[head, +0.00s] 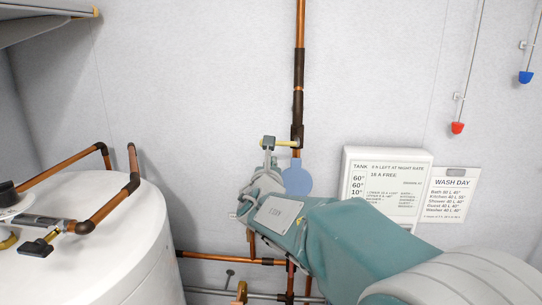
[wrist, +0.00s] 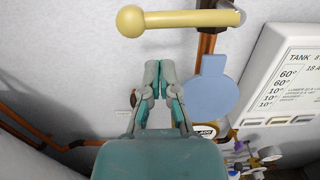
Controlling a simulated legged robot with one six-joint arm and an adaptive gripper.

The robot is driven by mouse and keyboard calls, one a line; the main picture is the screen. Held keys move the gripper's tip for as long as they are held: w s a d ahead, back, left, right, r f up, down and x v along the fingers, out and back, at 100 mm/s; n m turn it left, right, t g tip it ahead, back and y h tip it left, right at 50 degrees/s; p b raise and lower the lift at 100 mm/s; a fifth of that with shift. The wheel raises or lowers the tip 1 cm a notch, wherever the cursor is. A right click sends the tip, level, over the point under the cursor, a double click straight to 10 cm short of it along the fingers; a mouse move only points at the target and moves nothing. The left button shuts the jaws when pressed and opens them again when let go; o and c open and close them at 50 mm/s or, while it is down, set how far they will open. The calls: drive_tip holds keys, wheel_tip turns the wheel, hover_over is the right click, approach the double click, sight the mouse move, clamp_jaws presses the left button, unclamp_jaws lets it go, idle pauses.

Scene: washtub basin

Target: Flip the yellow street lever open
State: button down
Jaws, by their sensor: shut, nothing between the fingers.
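A white tank (head: 100,240) with copper pipes stands at the left. A white tank panel (head: 384,188) and a wash day sign (head: 451,194) are on the wall to the right. Red (head: 457,127) and blue (head: 525,77) pulls hang at the upper right. Pipes run low along the wall.

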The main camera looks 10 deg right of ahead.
drive_tip(key=shift+w+r, duration=0.15)
drive_tip(key=shift+r, duration=0.75)
drive_tip(key=shift+a+r+m, duration=0.1)
drive_tip(key=shift+r+m, duration=0.4)
drive_tip(key=shift+m, duration=0.4)
drive_tip(key=s+d+r+m, duration=0.1)
drive_tip(key=d+r+m, duration=0.3)
drive_tip(key=m, duration=1.1)
wheel_tip(320, 180, up, 3)
drive_tip(key=shift+r+m+g+h, duration=0.1)
drive_tip(key=shift+m+g+h, duration=0.2)
drive_tip(key=shift+m+g, duration=0.1)
drive_tip(key=shift+s+d, duration=0.1)
drive_tip(key=shift+s, duration=0.05)
